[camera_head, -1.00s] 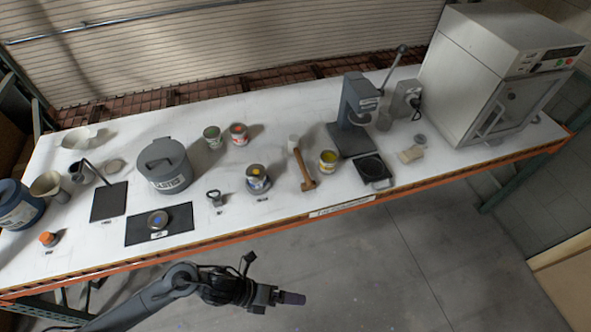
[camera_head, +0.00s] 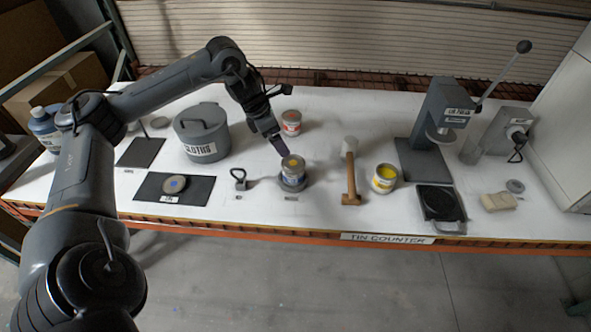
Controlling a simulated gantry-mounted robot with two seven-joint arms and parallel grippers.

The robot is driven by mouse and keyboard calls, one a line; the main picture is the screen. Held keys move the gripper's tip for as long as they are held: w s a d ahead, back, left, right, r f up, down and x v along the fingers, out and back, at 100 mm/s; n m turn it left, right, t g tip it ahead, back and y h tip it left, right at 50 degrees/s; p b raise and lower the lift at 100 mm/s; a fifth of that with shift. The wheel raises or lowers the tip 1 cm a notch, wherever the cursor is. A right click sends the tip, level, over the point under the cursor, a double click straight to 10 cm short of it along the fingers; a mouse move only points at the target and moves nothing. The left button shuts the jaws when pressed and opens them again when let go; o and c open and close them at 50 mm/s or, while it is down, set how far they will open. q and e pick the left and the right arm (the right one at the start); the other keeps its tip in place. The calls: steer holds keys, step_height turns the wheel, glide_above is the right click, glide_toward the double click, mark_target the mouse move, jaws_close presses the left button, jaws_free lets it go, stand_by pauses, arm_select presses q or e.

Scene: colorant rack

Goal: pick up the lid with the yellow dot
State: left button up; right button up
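A round lid with a yellow dot (camera_head: 293,161) appears to sit on top of a small labelled tin (camera_head: 291,171), which stands on a round grey base (camera_head: 292,184) near the counter's front. My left gripper (camera_head: 281,147) points down at the far left edge of this lid, very close to it; I cannot tell if it touches. Its fingers appear as one dark shape, so their opening is unclear. Another round lid with a blue dot (camera_head: 174,184) lies on a black mat (camera_head: 203,190) to the left. My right gripper is not in view.
A mallet (camera_head: 350,175) and an open yellow tin (camera_head: 384,178) stand right of the lidded tin. A lidded grey pot (camera_head: 200,132) is left, a lever press (camera_head: 440,125) right. A small ring-handled tool (camera_head: 239,179) lies nearby.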

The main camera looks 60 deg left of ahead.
arm_select(q)
glide_above(293, 163)
steer(key=s+a, duration=0.1)
steer(key=s, duration=0.1)
step_height(293, 163, down, 4)
steer(key=shift+f, duration=0.25)
steer(key=x, duration=0.4)
steer(key=shift+s+d+f, duration=0.2)
steer(key=shift+d+f, duration=0.1)
steer(key=shift+f, duration=0.15)
steer(key=shift+w+f, duration=0.15)
steer(key=shift+f, duration=0.1)
steer(key=shift+c, duration=0.5)
steer(key=c, duration=0.8)
steer(key=shift+o, duration=0.2)
steer(key=shift+r, duration=0.2)
